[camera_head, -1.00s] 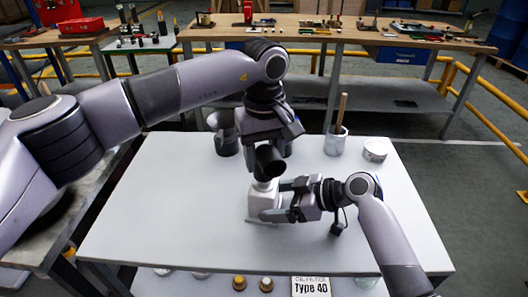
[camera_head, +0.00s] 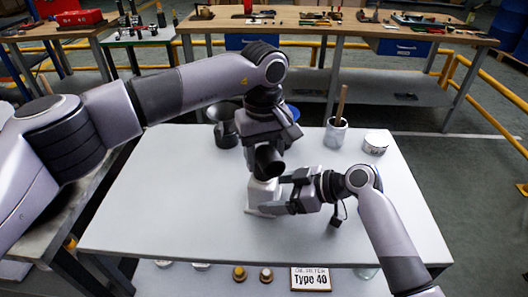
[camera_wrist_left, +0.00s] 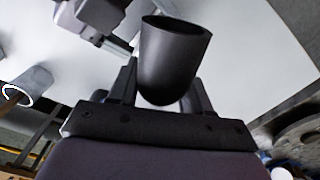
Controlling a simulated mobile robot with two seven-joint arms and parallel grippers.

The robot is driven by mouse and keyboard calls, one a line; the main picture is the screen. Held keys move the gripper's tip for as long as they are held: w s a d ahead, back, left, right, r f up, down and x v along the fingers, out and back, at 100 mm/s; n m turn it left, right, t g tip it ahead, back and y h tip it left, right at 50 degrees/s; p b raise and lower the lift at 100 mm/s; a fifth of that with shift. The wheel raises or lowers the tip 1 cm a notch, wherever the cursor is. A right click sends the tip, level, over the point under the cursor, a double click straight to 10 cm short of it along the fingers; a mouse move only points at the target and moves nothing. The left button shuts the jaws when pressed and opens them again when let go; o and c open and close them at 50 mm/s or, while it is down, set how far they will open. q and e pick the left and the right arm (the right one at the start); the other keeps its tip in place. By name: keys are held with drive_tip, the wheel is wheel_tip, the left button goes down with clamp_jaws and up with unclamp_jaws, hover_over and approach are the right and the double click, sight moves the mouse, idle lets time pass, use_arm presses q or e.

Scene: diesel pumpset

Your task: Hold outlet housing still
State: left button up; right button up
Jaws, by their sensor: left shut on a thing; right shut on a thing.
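The outlet housing (camera_head: 261,190) is a small pale block on a flat base, standing on the white table. My right gripper (camera_head: 283,192) is shut on it from the right, and its fingers cover part of the housing. My left gripper (camera_head: 266,146) is above the housing, shut on a black cylindrical part (camera_head: 269,163). In the left wrist view the black part (camera_wrist_left: 172,65) sits between the two fingers, with its round end showing. The head view does not clearly show whether the black part touches the housing.
The white table (camera_head: 170,200) is clear at left and front. At its back stand a dark funnel-like vessel (camera_head: 225,128), a grey pot with a wooden handle (camera_head: 336,133) and a round tin (camera_head: 376,142). A "Type 40" sign (camera_head: 311,279) shows below the front edge.

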sight(264, 146)
use_arm(q)
drive_tip(key=o, duration=1.4)
wheel_tip(264, 146, up, 12)
use_arm(e)
drive_tip(key=shift+c, duration=0.2)
drive_tip(key=o, duration=1.4)
drive_tip(key=shift+c, duration=0.2)
